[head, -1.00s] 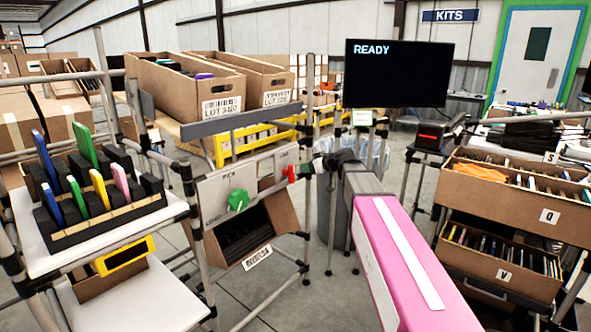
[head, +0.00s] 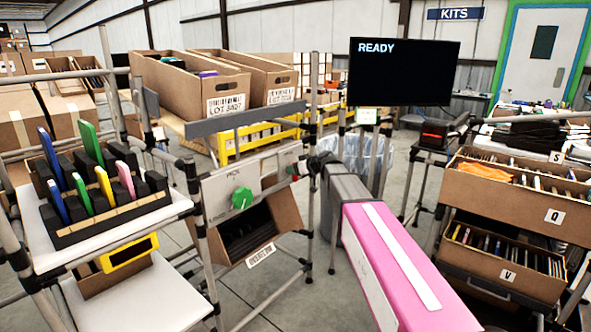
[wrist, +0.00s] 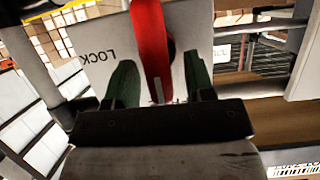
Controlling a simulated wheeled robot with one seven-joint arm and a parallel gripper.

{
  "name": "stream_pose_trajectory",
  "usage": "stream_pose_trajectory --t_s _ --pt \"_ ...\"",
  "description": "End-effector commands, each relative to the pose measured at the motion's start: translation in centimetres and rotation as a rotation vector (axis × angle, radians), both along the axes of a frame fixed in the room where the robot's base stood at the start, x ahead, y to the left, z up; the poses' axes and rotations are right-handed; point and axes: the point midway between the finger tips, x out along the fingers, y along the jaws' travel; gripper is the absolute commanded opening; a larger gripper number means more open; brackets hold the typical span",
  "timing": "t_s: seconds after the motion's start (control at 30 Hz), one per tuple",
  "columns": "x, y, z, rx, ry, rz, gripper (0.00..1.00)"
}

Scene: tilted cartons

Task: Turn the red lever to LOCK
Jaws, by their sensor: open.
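The red lever (wrist: 150,45) stands on a white panel, with the upside-down word LOCK printed to its left in the wrist view. My gripper (wrist: 160,85) is open, with one green fingertip on each side of the lever's lower end. A gap shows on the right side; whether the left finger touches the lever I cannot tell. In the head view my gripper (head: 298,169) is at the right end of the panel (head: 220,188) and hides most of the lever. The green knob (head: 241,197) sits on the same panel, left of the lever.
A carton (head: 262,232) sits tilted in the stand under the panel. Long cartons (head: 190,85) stand behind it. A rack with coloured folders (head: 105,215) is at left, and stacked cartons (head: 520,205) are at right. A screen (head: 405,72) reads READY.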

Motion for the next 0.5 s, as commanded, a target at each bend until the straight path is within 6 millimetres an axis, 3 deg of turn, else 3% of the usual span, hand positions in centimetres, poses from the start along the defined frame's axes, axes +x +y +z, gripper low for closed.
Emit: stream_pose_trajectory --t_s 0.03,0.13,0.5 --pt "-0.01 -0.01 0.0 0.0 0.0 0.0 0.46" --pt "-0.01 -0.01 0.01 0.0 0.0 0.0 0.13" --pt "0.09 -0.08 0.0 0.022 0.028 0.002 0.12"
